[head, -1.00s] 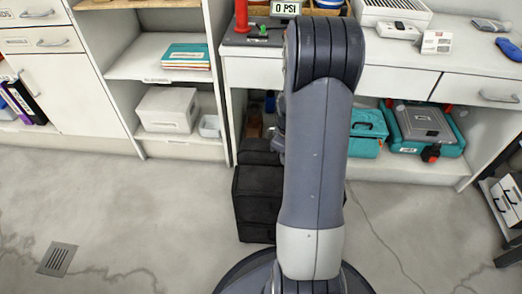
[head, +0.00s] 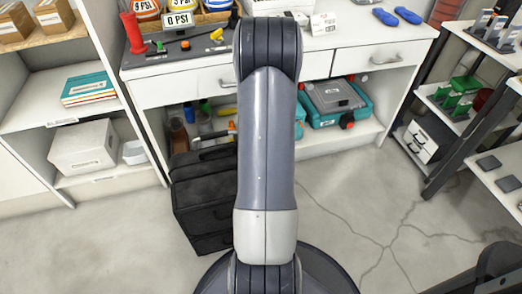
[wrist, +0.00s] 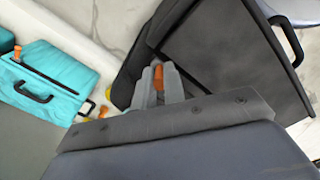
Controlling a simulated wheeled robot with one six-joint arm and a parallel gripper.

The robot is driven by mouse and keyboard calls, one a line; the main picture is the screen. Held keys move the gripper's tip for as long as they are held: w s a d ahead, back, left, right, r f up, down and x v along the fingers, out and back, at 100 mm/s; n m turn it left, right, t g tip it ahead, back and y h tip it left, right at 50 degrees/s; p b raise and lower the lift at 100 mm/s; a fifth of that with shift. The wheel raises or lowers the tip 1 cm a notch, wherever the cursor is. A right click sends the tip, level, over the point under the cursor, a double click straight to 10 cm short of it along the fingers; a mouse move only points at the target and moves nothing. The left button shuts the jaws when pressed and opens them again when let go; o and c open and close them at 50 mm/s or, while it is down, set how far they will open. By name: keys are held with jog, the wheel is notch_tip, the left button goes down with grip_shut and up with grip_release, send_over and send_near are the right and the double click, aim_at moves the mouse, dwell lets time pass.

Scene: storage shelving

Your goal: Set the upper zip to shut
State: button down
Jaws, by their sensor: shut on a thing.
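A black case (head: 203,205) stands on the floor in front of the workbench in the head view, partly hidden by my arm. It has seams between upper and lower parts. In the wrist view the black case (wrist: 235,65) fills the upper right, with a dark handle at its right edge. My gripper (wrist: 160,80) is at the left part of the case, shut on a small orange zip pull (wrist: 158,77). Which zip it belongs to, and how far that zip is closed, I cannot tell. The gripper is hidden behind my arm in the head view.
A teal bag (wrist: 50,82) with a black handle lies left of the gripper in the wrist view. A teal and grey toolbox (head: 335,98) sits on the bench's lower shelf. Shelving (head: 490,100) stands at the right. The floor (head: 345,200) right of my arm is clear.

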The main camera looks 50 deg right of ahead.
jog(key=shift+s+d, duration=0.1)
jog(key=shift+d, duration=0.05)
jog(key=c, duration=1.5)
grip_release()
notch_tip(320, 180, up, 11)
jog(key=p, duration=0.3)
jog(key=shift+f, duration=0.1)
jog(key=shift+f, duration=0.15)
notch_tip(320, 180, down, 11)
jog(key=b, duration=0.3)
jog(key=shift+w+a+r, duration=0.2)
jog(key=shift+w+a, duration=0.3)
jog(key=shift+a, duration=0.3)
